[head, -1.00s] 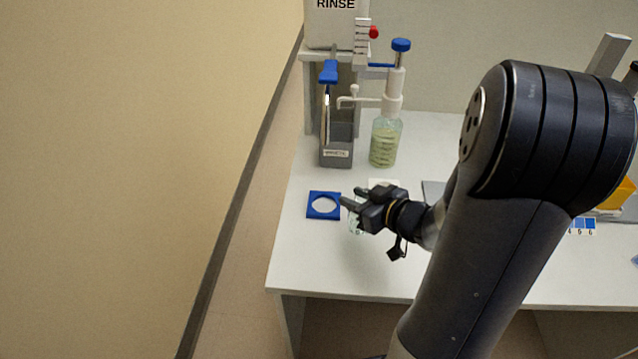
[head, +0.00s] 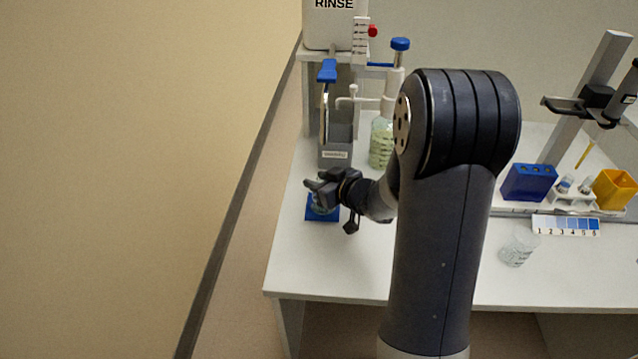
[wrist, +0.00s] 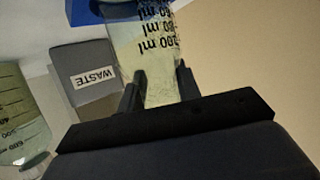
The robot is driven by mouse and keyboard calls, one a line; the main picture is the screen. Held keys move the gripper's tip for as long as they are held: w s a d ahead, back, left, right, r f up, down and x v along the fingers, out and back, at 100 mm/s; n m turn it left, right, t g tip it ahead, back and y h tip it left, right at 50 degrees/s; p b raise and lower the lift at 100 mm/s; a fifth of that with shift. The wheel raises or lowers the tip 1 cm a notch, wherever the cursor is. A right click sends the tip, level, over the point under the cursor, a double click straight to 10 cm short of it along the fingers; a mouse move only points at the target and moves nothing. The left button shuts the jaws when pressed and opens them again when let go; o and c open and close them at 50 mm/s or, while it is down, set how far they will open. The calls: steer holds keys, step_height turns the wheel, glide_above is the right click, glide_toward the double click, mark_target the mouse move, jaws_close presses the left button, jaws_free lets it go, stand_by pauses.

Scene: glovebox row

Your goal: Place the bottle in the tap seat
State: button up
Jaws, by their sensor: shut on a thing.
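My gripper (head: 316,188) is shut on a clear bottle with dark ml marks. The bottle (wrist: 143,35) stands between both fingers (wrist: 158,82) in the wrist view, which shows the scene upside down. In the head view only a little of the bottle shows beneath my gripper. A blue square seat with a round opening (head: 322,217) lies on the bench directly below, mostly covered by my gripper and the bottle. A blue edge of it (wrist: 82,12) shows beside the bottle's base in the wrist view. I cannot tell whether the bottle touches the seat.
A grey WASTE box (head: 335,155) stands behind the seat, under a blue-handled tap (head: 327,71). A green-liquid dispenser bottle (head: 381,150) is beside it. A clear beaker (head: 518,248), blue block (head: 529,182) and yellow box (head: 614,189) are at right. The bench front is clear.

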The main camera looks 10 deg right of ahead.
steer(key=shift+r, duration=0.1)
steer(key=shift+f, duration=0.25)
steer(key=o, duration=1)
steer(key=shift+r, duration=0.1)
